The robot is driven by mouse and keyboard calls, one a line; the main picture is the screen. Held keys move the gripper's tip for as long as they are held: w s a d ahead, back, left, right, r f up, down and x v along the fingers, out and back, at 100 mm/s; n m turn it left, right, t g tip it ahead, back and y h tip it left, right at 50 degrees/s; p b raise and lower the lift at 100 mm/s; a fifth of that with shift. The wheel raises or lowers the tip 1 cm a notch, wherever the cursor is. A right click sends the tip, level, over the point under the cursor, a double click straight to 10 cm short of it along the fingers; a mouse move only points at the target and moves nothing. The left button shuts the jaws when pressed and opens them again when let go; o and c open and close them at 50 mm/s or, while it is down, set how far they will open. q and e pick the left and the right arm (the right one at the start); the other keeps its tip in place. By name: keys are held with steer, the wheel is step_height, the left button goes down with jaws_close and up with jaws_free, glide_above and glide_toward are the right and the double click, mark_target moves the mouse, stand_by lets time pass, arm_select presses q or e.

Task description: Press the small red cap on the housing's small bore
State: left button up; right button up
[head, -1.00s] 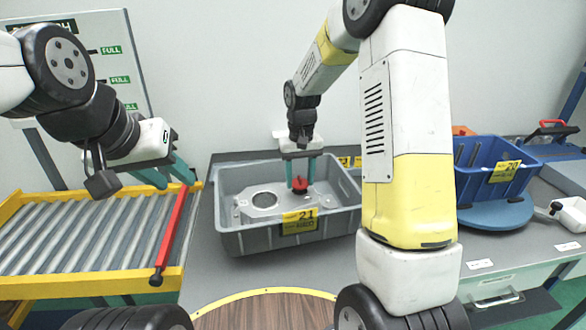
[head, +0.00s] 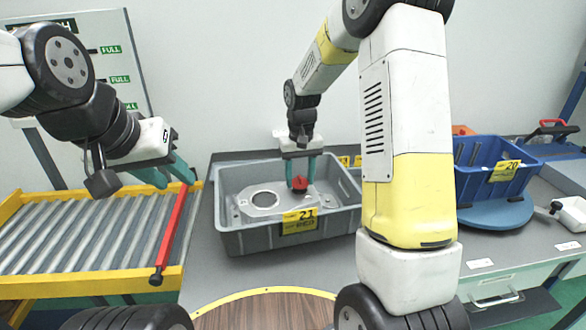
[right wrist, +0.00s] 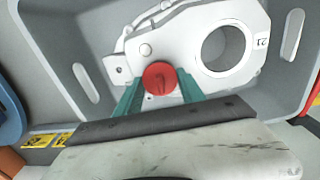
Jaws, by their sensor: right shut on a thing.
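The small red cap (head: 300,183) is between the teal fingers of my right gripper (head: 300,184), which is shut on it. In the right wrist view the cap (right wrist: 159,78) sits between the fingertips, over the edge of the pale metal housing (right wrist: 250,17). The housing (head: 240,203) lies in the grey crate (head: 255,241), its large round bore open beside the cap. The small bore is not visible, and I cannot tell whether the cap touches it.
The roller conveyor (head: 90,235) with yellow rails and the red bar (head: 172,235) is at the left. A blue bin (head: 490,185) stands on a blue round base (head: 497,216) at the right. The crate walls surround my right gripper. A round wooden top (head: 265,312) is in front.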

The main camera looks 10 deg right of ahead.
mark_target(300, 176)
steer(key=shift+f, duration=0.8)
steer(key=o, duration=1.5)
steer(key=shift+r, duration=3.9)
steer(key=shift+r, duration=0.1)
steer(key=s+d+r+t+y, duration=0.1)
steer(key=s+d+r+t, duration=0.15)
steer(key=s+r, duration=0.9)
steer(key=s+t, duration=0.1)
steer(key=s, duration=0.3)
steer(key=s+r+t, duration=0.1)
steer(key=s, duration=0.3)
steer(key=s+t+y, duration=0.1)
steer(key=s, duration=0.3)
steer(key=shift+s+d+r+m+t, duration=0.1)
steer(key=shift+s+r+m+t, duration=0.1)
steer(key=shift+s+m+t, duration=0.15)
